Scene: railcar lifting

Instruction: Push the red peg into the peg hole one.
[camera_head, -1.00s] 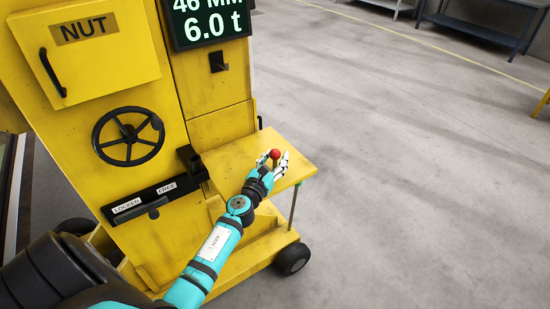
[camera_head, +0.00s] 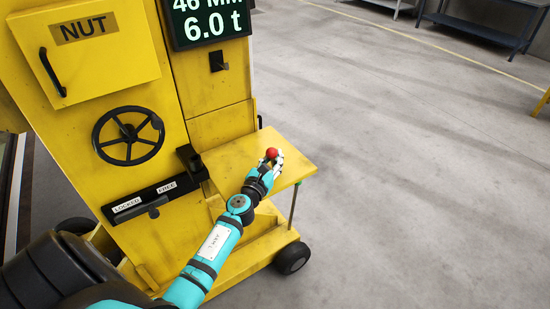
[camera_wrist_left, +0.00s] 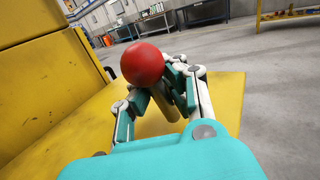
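The red peg (camera_head: 271,153) has a round red ball head, which shows large in the left wrist view (camera_wrist_left: 142,63). A tan shaft (camera_wrist_left: 164,101) shows below the ball, between the fingers. My left gripper (camera_head: 271,160) is over the yellow shelf, with its fingers closed in on the shaft just under the ball. In the left wrist view the gripper (camera_wrist_left: 155,90) has a finger on each side of the shaft. Whether the peg's lower end touches the shelf is hidden. I cannot make out a hole marked one. My right gripper is not in view.
The yellow shelf (camera_head: 294,168) juts from the yellow machine (camera_head: 160,75). A black slotted bar labelled LOCKED and FREE (camera_head: 150,198), a black bracket (camera_head: 194,165) and a black handwheel (camera_head: 128,136) are on the machine. Open floor (camera_head: 420,190) lies right.

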